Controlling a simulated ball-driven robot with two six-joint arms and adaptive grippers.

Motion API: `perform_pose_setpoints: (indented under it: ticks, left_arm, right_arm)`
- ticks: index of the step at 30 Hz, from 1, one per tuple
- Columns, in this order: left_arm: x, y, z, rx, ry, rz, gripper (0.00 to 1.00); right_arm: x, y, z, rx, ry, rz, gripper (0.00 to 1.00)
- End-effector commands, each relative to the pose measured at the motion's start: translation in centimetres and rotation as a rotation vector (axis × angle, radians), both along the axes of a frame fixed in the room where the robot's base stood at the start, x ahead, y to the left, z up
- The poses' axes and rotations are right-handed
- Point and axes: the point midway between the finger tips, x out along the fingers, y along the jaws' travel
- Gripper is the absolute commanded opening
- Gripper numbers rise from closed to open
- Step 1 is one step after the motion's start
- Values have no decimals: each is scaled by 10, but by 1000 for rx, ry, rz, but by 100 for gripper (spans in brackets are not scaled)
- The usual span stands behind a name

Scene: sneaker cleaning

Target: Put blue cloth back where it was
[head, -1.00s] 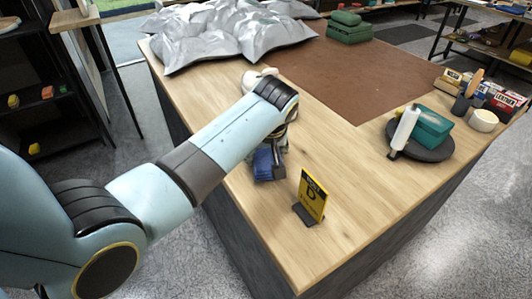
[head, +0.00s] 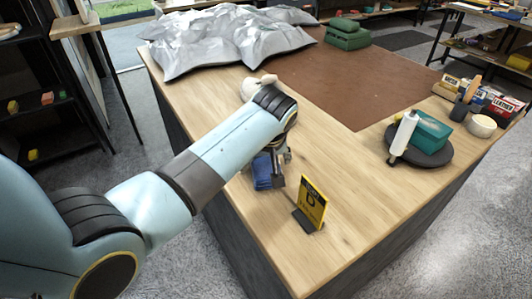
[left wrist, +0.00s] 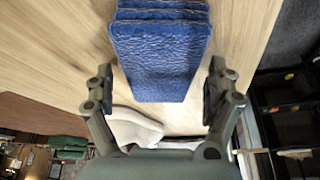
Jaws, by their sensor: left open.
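The blue cloth (head: 262,172) is a folded stack lying on the wooden table near its left edge, behind the yellow sign. In the left wrist view the blue cloth (left wrist: 162,55) shows its folded layers. My left gripper (head: 280,168) is over the table beside the cloth, and the arm hides part of that area. In the left wrist view my left gripper (left wrist: 160,88) is open, with one finger on each side of the cloth's near end and a gap on both sides. My right gripper is not in view.
A yellow sign (head: 312,203) stands close to the cloth. A white object (head: 256,85) sits behind my gripper. Silver crumpled sheeting (head: 225,42) covers the far left of the table (head: 350,230). A dark round tray (head: 440,155) holds a teal box (head: 430,132). The front tabletop is mostly clear.

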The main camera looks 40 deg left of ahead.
Motion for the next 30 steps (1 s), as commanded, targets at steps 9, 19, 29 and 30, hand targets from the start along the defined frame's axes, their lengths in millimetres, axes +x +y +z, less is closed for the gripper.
perform_pose_setpoints:
  ticks: [9, 19, 29, 30]
  left_arm:
    - [-16, -18, 60, -2, -6, 1, 89]
    - [-30, -32, 105, -1, -2, 0, 89]
    - [-32, -32, 109, 0, 0, 0, 89]
    - [-31, -32, 109, 0, 0, 0, 89]
  right_arm:
    - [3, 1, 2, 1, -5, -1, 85]
    - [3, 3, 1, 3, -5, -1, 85]
    - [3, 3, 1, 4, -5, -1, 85]
    - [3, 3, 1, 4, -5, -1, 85]
